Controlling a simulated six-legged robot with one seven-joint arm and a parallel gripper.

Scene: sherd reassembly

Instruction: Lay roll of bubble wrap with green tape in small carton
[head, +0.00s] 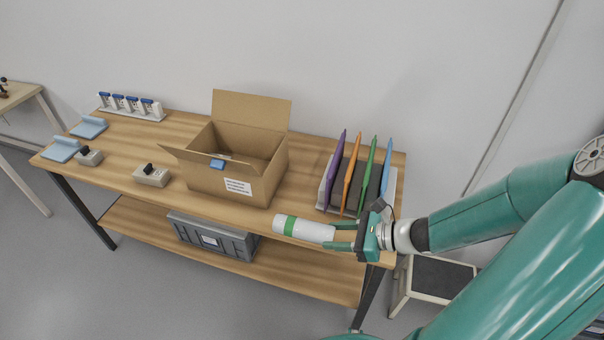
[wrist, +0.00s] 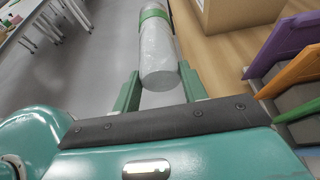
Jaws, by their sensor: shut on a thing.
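The roll of bubble wrap (head: 306,229) is a whitish cylinder with a green tape band near its far end. My gripper (head: 340,236) is shut on its near end and holds it lying roughly level near the table's front edge. In the wrist view the roll (wrist: 158,55) extends forward from between the two green fingers (wrist: 160,92). The small carton (head: 231,185) is a brown cardboard box on the table, left of the roll, with its flaps open and a white label on its front. Its floor is mostly hidden. In the wrist view a carton side (wrist: 240,12) shows at the top.
A rack of purple, orange, green and blue folders (head: 358,180) stands right of the carton, close to my gripper. Small grey devices (head: 152,176) and blue items (head: 66,149) lie at left. A grey crate (head: 212,238) sits on the lower shelf.

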